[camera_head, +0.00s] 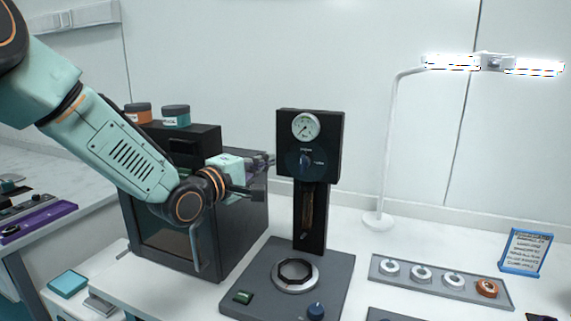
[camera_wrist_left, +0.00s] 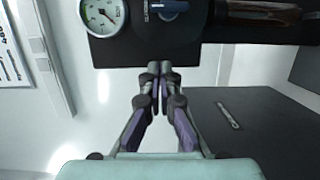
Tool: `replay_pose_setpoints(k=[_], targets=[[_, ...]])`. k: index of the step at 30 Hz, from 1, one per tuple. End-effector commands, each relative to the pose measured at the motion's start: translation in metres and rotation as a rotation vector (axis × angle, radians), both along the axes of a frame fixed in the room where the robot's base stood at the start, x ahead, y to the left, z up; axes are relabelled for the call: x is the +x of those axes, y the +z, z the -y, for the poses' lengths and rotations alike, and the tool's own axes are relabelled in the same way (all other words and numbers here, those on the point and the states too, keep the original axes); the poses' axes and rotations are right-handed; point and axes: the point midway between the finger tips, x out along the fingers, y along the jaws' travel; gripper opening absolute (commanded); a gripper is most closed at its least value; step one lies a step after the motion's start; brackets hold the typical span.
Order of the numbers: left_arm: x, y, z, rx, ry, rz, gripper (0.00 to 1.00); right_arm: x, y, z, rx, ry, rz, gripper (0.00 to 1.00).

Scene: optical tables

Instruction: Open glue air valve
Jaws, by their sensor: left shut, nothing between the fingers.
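The glue station is a black upright unit (camera_head: 327,134) on a dark base. It carries a round pressure gauge (camera_head: 306,126) at the top and a blue valve knob (camera_head: 305,161) just below. In the left wrist view the gauge (camera_wrist_left: 103,16) is at the upper left and the blue knob (camera_wrist_left: 170,8) is at the top edge, partly cut off. My left gripper (camera_head: 268,160) is level with the knob, just left of the unit. In the wrist view its fingertips (camera_wrist_left: 159,68) are together and empty, pointing at the panel's lower edge. My right gripper is not in view.
A black box with a glass door (camera_head: 165,246) stands behind my left arm, with two jars on top. The base holds a round ring (camera_head: 295,276), a green switch (camera_head: 243,297) and a blue knob (camera_head: 316,311).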

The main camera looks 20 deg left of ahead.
Motion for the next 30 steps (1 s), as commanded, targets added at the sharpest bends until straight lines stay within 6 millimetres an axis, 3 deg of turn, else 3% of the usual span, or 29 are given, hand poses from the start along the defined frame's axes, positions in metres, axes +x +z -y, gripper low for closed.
replay_pose_setpoints(k=[3,13,30], targets=[[0.018,-0.001,0.007,0.006,-0.005,0.001,0.00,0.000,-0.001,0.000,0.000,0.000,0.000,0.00],[0.014,0.000,0.040,0.002,-0.002,0.000,0.00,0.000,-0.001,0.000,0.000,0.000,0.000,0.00],[0.014,0.000,0.045,0.005,-0.001,0.000,0.00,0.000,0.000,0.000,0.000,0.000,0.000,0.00]])
